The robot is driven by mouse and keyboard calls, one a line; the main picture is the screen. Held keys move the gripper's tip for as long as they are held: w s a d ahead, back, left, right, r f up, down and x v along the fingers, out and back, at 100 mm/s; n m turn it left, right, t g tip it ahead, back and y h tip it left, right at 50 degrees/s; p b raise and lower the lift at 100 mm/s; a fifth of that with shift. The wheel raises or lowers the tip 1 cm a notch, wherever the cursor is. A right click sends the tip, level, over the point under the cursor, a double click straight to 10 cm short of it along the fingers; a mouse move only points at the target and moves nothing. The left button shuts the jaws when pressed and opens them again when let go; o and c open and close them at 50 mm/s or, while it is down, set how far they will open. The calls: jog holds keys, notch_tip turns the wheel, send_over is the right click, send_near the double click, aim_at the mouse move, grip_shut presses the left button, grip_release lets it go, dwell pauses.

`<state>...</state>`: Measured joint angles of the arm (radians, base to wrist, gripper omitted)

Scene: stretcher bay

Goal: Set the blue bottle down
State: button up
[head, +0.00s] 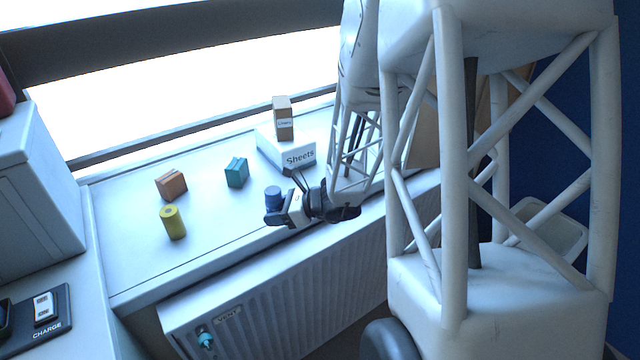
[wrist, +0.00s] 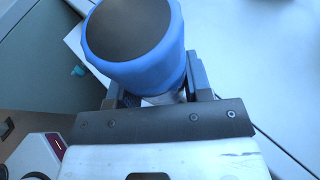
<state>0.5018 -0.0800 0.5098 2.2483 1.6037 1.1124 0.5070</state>
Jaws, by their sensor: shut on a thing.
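The blue bottle (head: 273,194) shows in the head view at the front edge of the white sill. My gripper (head: 274,217) is shut on it, at the end of my arm reaching in from the right. In the wrist view the bottle (wrist: 168,72) fills the upper middle, with its dark grey round end towards the camera. My gripper (wrist: 155,88) has a finger on either side of it there. The bottle's lower part is hidden by the gripper in the head view. I cannot tell whether the bottle touches the sill.
On the sill (head: 130,265) stand a yellow cylinder (head: 173,223), an orange-brown box (head: 171,184) and a teal box (head: 237,172). A "Sheets" tray (head: 299,157) and a brown labelled box (head: 283,117) are behind. A radiator (head: 280,290) is below. Sill left of the gripper is partly clear.

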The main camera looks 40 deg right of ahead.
jog(key=s+d+m+t+h, duration=0.2)
jog(key=d+m+h, duration=0.1)
jog(key=d, duration=1.2)
jog(key=shift+s+d, duration=0.3)
jog(key=shift+d, duration=0.05)
jog(key=shift+r, duration=0.1)
jog(key=w+d, duration=0.2)
jog(key=w, duration=0.2)
jog(key=w+d+f, duration=0.1)
jog(key=w+d, duration=0.2)
jog(key=w, duration=0.2)
jog(key=w+d, duration=0.2)
jog(key=w, duration=0.3)
jog(key=shift+w+d+f, duration=0.15)
jog(key=shift+f, duration=0.05)
jog(key=shift+f, duration=0.1)
jog(key=shift+f, duration=1.7)
jog(key=shift+f, duration=0.1)
jog(key=o, duration=1)
